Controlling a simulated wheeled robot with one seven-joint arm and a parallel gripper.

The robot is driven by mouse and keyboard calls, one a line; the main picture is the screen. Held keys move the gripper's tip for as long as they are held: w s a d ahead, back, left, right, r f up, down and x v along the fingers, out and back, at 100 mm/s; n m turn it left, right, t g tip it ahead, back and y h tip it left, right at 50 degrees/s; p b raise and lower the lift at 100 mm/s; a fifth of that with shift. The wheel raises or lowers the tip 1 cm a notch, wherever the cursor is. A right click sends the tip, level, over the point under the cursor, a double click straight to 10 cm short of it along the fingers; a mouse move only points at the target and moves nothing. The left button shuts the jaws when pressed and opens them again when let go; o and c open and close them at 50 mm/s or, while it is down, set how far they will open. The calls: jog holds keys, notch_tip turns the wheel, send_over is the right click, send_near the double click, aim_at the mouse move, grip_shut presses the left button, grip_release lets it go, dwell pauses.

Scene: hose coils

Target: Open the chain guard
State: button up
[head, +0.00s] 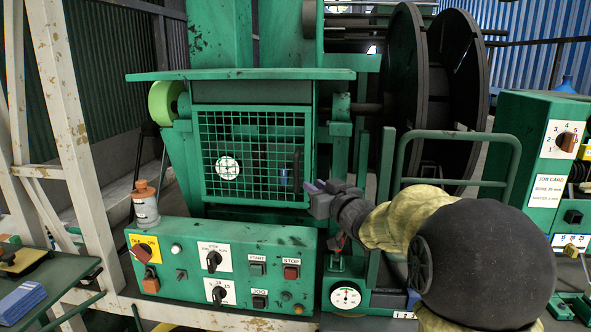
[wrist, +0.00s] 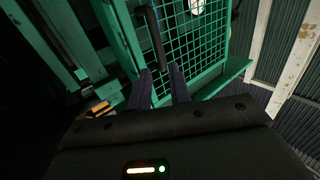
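The chain guard (head: 246,201) is a green framed mesh panel on the front of the machine, and it looks closed. It also shows in the wrist view (wrist: 207,77). Its dark upright bar handle (head: 297,168) is near the guard's right edge. My gripper (head: 314,187) is just right of and slightly below the handle. In the wrist view, my gripper (wrist: 161,76) has its two fingers apart, pointing at the lower end of the handle (wrist: 154,38). The handle lines up with the gap, but I cannot tell whether it is inside. Nothing is held.
A round gauge (head: 345,297) stands below my arm. Large dark reels (head: 405,90) and a green rail (head: 460,134) are at the right.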

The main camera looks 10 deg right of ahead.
aim_at(297, 173)
jog(key=p+x, duration=0.4)
jog(key=x, duration=0.6)
jog(key=shift+w+d, duration=0.15)
jog(key=shift+w, duration=0.6)
jog(key=shift+s, duration=0.1)
jog(key=shift+c, duration=0.2)
grip_shut()
